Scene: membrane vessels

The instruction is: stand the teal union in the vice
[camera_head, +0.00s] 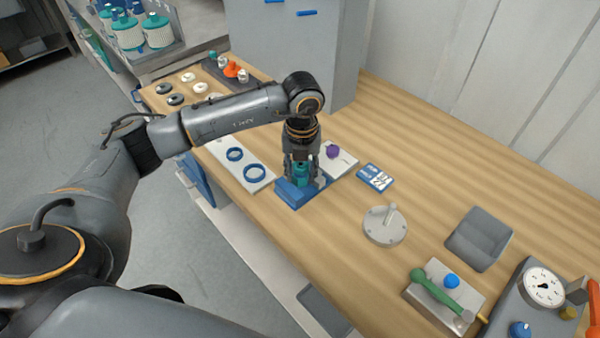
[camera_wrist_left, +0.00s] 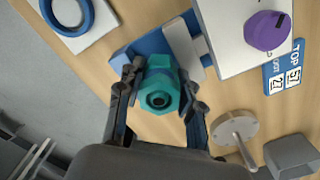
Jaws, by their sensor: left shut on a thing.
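The teal union (camera_wrist_left: 160,88) is a hexagonal fitting with a dark central bore, seen end-on in the left wrist view. In the head view the union (camera_head: 301,172) shows between the fingers. My left gripper (camera_wrist_left: 157,95) points down and is shut on the union, with a finger on either side. The vice (camera_head: 293,194) is a blue block on the bench with a grey jaw piece (camera_wrist_left: 181,42). The union is over or in the vice; I cannot tell whether it touches the vice floor. My right gripper is not in view.
A white plate with blue rings (camera_head: 238,165) lies left of the vice. A white plate with a purple knob (camera_head: 333,152) is close on the right. A blue label card (camera_head: 375,177) and a grey disc with a post (camera_head: 385,226) lie further right. Bare wood lies front right of the vice.

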